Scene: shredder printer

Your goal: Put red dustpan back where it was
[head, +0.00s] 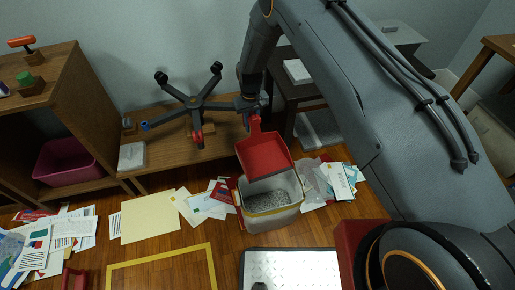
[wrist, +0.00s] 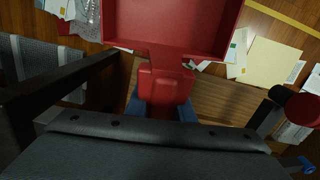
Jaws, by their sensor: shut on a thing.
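The red dustpan (head: 265,155) hangs in the air in the head view, its pan toward the camera and its handle up. It overlaps the back rim of the grey bin (head: 270,212) in the picture; a gap between them cannot be judged. My gripper (head: 251,117) is shut on the dustpan's handle, mostly hidden by the arm. In the wrist view, the pan (wrist: 175,22) fills the top middle, and the handle runs down between the bluish fingers of my gripper (wrist: 162,108).
The bin holds grey shreds. A low wooden bench (head: 165,160) stands behind, with a black five-legged base (head: 195,103) on it. Papers (head: 150,217) litter the floor on both sides. A shelf with a pink tub (head: 68,160) is left; a dark side table (head: 290,92) is behind.

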